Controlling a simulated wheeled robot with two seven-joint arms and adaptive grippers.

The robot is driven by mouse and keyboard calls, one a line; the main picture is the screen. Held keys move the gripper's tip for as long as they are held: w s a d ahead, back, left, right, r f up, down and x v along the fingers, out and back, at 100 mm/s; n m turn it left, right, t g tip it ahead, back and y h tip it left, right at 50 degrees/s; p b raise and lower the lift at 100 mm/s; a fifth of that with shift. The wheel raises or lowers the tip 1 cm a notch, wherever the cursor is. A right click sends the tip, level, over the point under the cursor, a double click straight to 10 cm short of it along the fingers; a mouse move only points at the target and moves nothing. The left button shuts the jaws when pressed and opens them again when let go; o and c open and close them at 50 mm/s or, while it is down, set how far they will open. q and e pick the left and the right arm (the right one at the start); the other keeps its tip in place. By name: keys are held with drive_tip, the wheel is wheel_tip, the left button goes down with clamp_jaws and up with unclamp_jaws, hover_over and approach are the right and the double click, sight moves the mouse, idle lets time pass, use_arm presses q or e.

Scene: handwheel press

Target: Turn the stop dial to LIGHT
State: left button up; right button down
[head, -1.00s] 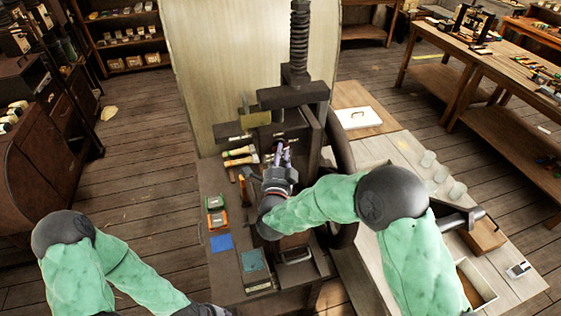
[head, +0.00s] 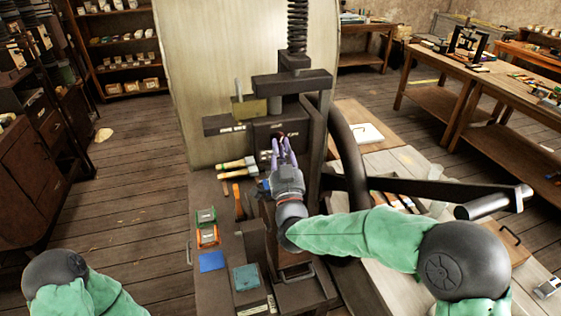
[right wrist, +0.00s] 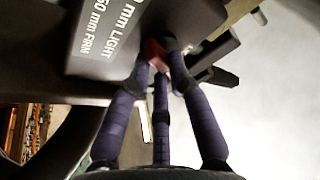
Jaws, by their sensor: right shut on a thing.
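The stop dial, with a red part (right wrist: 154,53), sits on the front of the dark press (head: 292,88). My right gripper (head: 281,142) has purple fingers and reaches up to the dial from below. In the right wrist view its fingertips (right wrist: 160,62) are closed around the red part, hiding much of the dial. A label plate (right wrist: 105,38) beside it reads "mm LIGHT" and "50 mm FIRM", partly cut off. I cannot tell which mark the dial points to. My left arm shows at the lower left, with its gripper out of view.
A long handwheel bar with a grip (head: 488,204) sticks out to the right, just above my right arm.

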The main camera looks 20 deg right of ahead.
drive_tip(key=n+y+b, duration=0.1)
drive_tip(key=n+b, duration=0.1)
drive_tip(key=n+y+b, duration=0.1)
drive_tip(key=n, duration=0.2)
drive_tip(key=shift+d+f+y+b, duration=0.15)
drive_tip(key=shift+f+y+b, duration=0.05)
drive_tip(key=shift+y+b, duration=0.2)
drive_tip(key=shift+r+n+y+b, duration=0.1)
drive_tip(key=shift+n+y+b, duration=0.35)
drive_tip(key=shift+n, duration=0.45)
drive_tip(key=c, duration=1.1)
unclamp_jaws()
drive_tip(key=shift+c, duration=0.2)
drive_tip(key=shift+r, duration=0.1)
drive_tip(key=v, duration=1.2)
drive_tip(key=shift+f, duration=0.25)
drive_tip(key=shift+w, duration=0.1)
